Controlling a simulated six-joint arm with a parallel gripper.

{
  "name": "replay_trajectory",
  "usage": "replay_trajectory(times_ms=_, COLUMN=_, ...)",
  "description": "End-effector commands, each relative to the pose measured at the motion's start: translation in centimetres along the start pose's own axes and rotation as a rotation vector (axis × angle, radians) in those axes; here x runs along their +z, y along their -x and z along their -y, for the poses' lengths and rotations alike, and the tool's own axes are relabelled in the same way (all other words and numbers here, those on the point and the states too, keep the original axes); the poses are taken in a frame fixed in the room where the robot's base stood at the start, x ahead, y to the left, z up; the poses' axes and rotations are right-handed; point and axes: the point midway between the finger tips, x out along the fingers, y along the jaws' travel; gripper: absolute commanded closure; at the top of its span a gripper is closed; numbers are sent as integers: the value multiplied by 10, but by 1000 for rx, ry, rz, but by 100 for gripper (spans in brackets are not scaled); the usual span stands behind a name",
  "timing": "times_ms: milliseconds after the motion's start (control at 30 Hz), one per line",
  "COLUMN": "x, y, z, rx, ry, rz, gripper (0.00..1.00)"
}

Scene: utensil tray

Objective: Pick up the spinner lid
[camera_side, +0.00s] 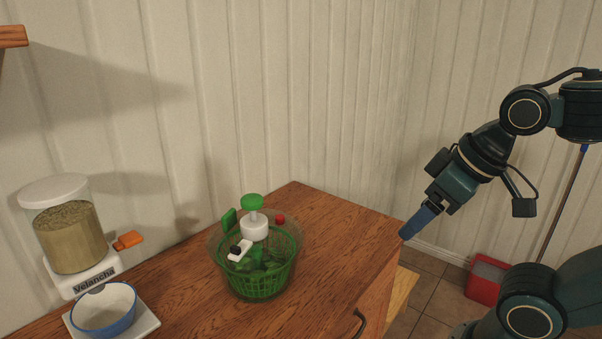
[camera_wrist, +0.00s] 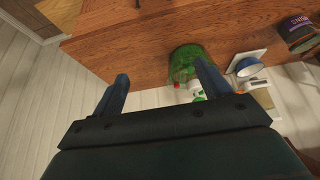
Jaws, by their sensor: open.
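A salad spinner with a clear bowl and green basket (camera_side: 260,282) stands upright on the wooden counter. The spinner lid (camera_side: 254,231) appears to sit on top, with a white hub, green knob, red button and white crank piece with a black end. Its clear parts are hard to tell from the bowl. In the wrist view the spinner (camera_wrist: 185,58) is beyond the fingers, nearer the right one, with the lid's white hub (camera_wrist: 195,88) beside that fingertip in the picture. My gripper (camera_side: 409,231) is open and empty, right of the spinner, by the counter's right end; its blue fingers (camera_wrist: 165,83) are spread.
A grain dispenser (camera_side: 72,235) and a blue-rimmed bowl (camera_side: 104,308) on a white base stand left of the spinner. The panelled wall is close behind. The counter (camera_side: 345,235) is clear right of the spinner. A red bin (camera_side: 484,282) stands on the floor.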

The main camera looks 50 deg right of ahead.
Motion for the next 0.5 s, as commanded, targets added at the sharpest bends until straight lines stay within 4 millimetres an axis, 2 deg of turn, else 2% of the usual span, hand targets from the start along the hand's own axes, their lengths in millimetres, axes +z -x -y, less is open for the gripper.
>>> replay_trajectory(times_ms=167, x=-8, y=1, z=2, rx=-9, ry=21, rz=5, gripper=23)
replay_trajectory(times_ms=267, x=-19, y=2, z=6, rx=-23, ry=53, rz=13, gripper=23)
replay_trajectory(times_ms=500, x=-66, y=2, z=21, rx=-88, ry=194, rz=43, gripper=23)
